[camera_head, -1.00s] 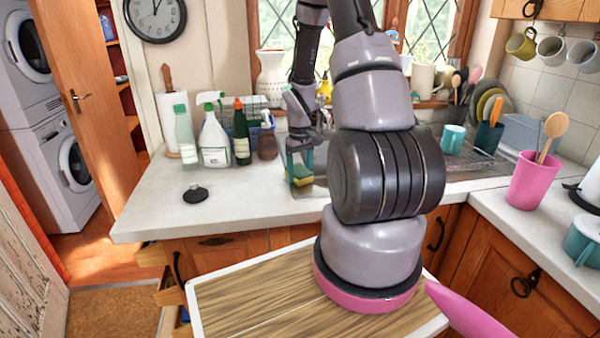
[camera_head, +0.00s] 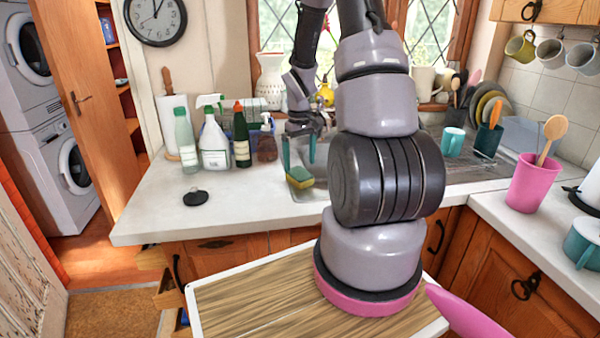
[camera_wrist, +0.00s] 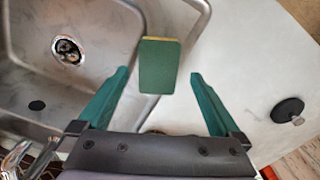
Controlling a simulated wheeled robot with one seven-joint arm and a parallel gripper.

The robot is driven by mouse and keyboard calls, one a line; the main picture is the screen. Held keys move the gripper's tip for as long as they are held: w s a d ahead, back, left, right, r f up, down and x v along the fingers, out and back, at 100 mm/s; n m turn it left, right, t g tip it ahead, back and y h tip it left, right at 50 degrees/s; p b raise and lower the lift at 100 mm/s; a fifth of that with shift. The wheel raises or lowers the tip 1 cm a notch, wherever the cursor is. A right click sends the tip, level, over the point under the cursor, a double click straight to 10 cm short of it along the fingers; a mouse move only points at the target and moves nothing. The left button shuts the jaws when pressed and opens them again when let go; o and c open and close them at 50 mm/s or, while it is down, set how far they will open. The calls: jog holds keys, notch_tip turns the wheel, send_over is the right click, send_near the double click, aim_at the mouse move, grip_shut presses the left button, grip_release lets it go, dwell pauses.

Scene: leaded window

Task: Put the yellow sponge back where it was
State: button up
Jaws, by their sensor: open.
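The yellow sponge (camera_head: 299,178) has a dark green scrub side facing up. It lies at the left rim of the steel sink, next to the white counter. In the wrist view the sponge (camera_wrist: 158,66) shows its green face with a thin yellow edge, overlapping the sink's rim. My gripper (camera_head: 299,160) is above it with its teal fingers apart and nothing between them. In the wrist view the fingertips (camera_wrist: 158,76) stand wide on either side of the sponge's image, clear of it. Part of the sink is hidden behind my arm.
Several bottles, including a white spray bottle (camera_head: 213,142), stand at the back left of the counter. A black round stopper (camera_head: 196,197) lies on the counter to the left. A teal mug (camera_head: 453,141) stands right of my arm.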

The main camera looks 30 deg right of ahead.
notch_tip(320, 180, up, 7)
notch_tip(320, 180, up, 7)
jog(key=m+t, duration=0.1)
send_over(300, 173)
jog(key=s+a, duration=0.2)
jog(key=a, duration=0.1)
jog(key=s+a+r+m+t+y, duration=0.1)
jog(key=s+a+r+m+t, duration=0.1)
jog(key=s+a+r, duration=0.3)
jog(key=s+a+r+m+t+y, duration=0.1)
jog(key=s+a+r+t, duration=0.3)
jog(key=s+r, duration=0.8)
jog(key=shift+s+a+r+m, duration=0.15)
jog(key=shift+a+r+m, duration=0.55)
jog(key=shift+a+r, duration=0.15)
